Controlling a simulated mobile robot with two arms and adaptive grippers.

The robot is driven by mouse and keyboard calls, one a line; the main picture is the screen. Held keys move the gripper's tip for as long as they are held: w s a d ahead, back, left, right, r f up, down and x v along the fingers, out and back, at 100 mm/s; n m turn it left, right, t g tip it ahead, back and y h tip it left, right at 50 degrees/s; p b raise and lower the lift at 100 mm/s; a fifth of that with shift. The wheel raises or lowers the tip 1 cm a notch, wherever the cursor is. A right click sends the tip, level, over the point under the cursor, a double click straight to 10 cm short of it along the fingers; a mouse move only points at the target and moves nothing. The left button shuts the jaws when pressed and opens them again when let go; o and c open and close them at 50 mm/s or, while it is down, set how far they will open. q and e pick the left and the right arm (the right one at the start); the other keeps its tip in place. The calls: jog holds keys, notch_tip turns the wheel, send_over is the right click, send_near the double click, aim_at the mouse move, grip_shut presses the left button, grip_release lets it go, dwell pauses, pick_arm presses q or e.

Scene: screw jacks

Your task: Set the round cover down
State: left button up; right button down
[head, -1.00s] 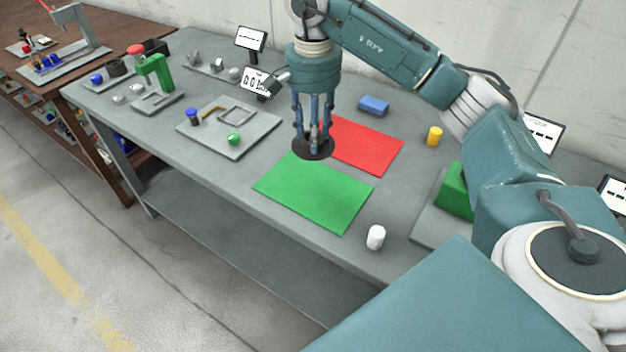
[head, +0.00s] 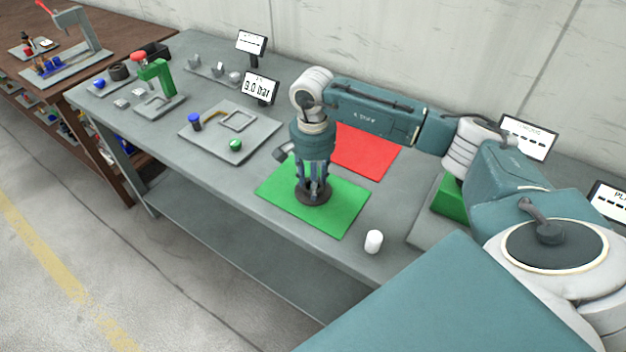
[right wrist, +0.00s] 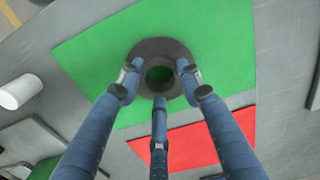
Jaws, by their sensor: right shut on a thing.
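The round cover (head: 304,198) is a dark disc with a hole in its middle. My right gripper (head: 314,186) points straight down and its three blue fingers are shut on the cover. My left gripper is not in view.
A red mat (head: 368,155) lies behind the green mat. A white cylinder (head: 374,241) stands by the green mat's front right corner. A grey tray (head: 235,150) with small parts is to the left. A green block (head: 449,198) stands to the right, partly behind my arm.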

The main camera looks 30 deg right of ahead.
jog(key=c, duration=1.2)
grip_release()
jog(key=shift+f, duration=0.1)
jog(key=shift+o, duration=0.2)
jog(key=shift+r, duration=0.4)
notch_tip(320, 180, up, 12)
jog(key=b, duration=0.3)
jog(key=shift+f+b, duration=0.25)
jog(key=shift+b, duration=0.05)
